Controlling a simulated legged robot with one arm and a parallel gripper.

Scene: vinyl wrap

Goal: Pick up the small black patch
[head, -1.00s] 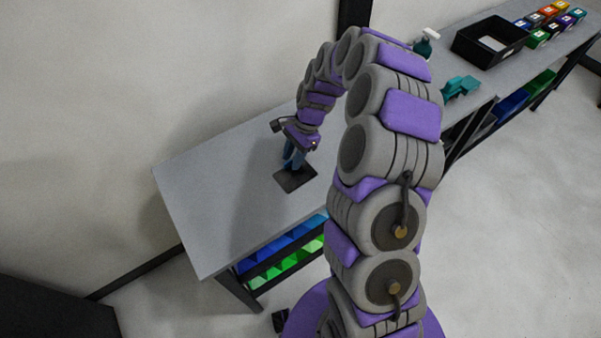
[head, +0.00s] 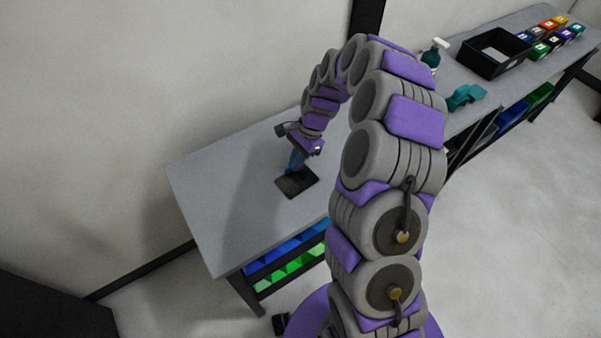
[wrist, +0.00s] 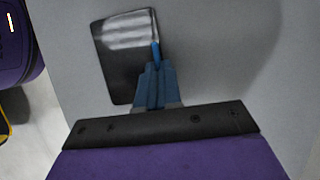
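The small black patch (head: 298,184) lies at the table's near end in the head view. In the wrist view the patch (wrist: 120,62) is a glossy dark sheet with pale wavy bands across its top part. My gripper (head: 292,170) points down at it. In the wrist view my gripper's blue fingers (wrist: 156,52) are close together at the patch's right edge and look shut on it. The pinched part is hidden by the fingers. I cannot tell whether the patch is clear of the table.
The grey table (head: 230,190) is bare around the patch. Farther along stand a spray bottle (head: 433,55), a teal tool (head: 466,97), a black bin (head: 472,57) and several small coloured boxes (head: 553,38). Blue and green bins (head: 285,262) sit under the tabletop.

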